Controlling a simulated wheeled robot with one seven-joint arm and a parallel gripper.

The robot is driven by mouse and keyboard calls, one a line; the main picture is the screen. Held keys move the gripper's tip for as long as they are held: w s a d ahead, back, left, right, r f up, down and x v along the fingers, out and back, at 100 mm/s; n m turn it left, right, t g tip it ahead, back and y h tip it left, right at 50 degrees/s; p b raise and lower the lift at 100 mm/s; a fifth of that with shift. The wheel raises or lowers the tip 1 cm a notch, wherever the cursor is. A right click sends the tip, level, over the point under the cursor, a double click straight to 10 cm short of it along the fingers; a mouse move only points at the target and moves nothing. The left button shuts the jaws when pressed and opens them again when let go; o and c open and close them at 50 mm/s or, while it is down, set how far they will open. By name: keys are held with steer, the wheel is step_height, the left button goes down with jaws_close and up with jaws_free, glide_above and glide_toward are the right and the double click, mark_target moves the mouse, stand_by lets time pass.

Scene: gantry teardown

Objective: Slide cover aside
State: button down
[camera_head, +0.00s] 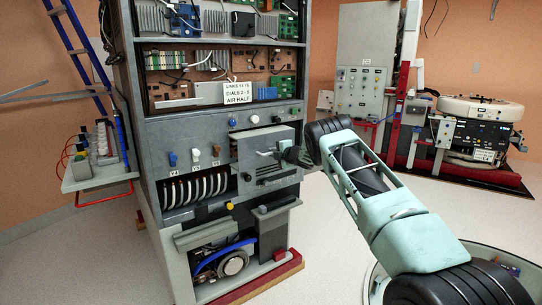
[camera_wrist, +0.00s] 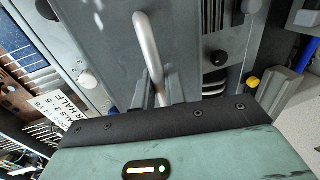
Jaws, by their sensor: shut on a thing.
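The grey cover (camera_head: 252,150) sits on the front of the tall cabinet, right of a row of white curved hoses. A bent silver handle (camera_wrist: 148,42) stands out from the cover's grey face (camera_wrist: 185,35) in the wrist view. My gripper (camera_head: 280,153) is at the cover's front, reaching in from the right. In the wrist view, my gripper (camera_wrist: 157,92) is shut on the near end of the handle. The fingertips are partly hidden behind the dark edge of my gripper's body. What lies behind the cover is hidden.
The cabinet (camera_head: 180,140) has valve knobs labelled V4 and others left of the cover, and a row of knobs above it. A yellow knob (camera_head: 229,206) and an open lower bay (camera_head: 228,258) lie below. A side shelf (camera_head: 95,175) stands left. Clear floor (camera_head: 325,230) lies right.

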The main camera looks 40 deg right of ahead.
steer(key=c, duration=1.5)
jaws_free()
steer(key=shift+c, duration=0.2)
steer(key=b+v, duration=0.3)
steer(key=v, duration=1.4)
steer(key=shift+s+b, duration=0.3)
steer(key=shift+b, duration=0.05)
